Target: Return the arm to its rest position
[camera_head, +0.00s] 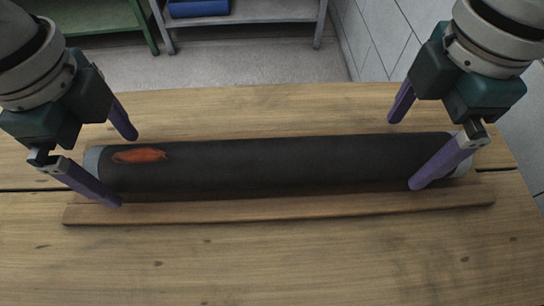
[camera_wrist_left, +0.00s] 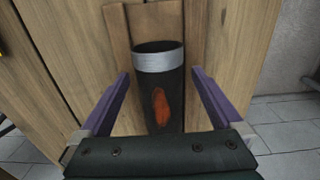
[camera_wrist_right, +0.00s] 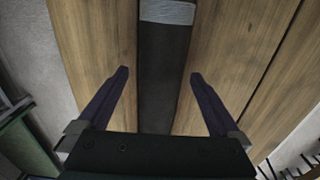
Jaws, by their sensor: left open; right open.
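A long black cylinder (camera_head: 270,165) with grey end bands and an orange patch near its left end lies across a wooden board (camera_head: 290,211) on the table. My left gripper (camera_head: 127,168) is open above the cylinder's left end, one finger on each side. The left wrist view shows the grey band and orange patch (camera_wrist_left: 161,106) between its fingers. My right gripper (camera_head: 404,152) is open near the cylinder's right end, fingers on either side. The right wrist view shows the black cylinder (camera_wrist_right: 163,75) between the open fingers. Neither gripper visibly grips it.
The wooden table (camera_head: 300,265) is clear in front of the board. A white tiled wall (camera_head: 375,35) stands at the back right.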

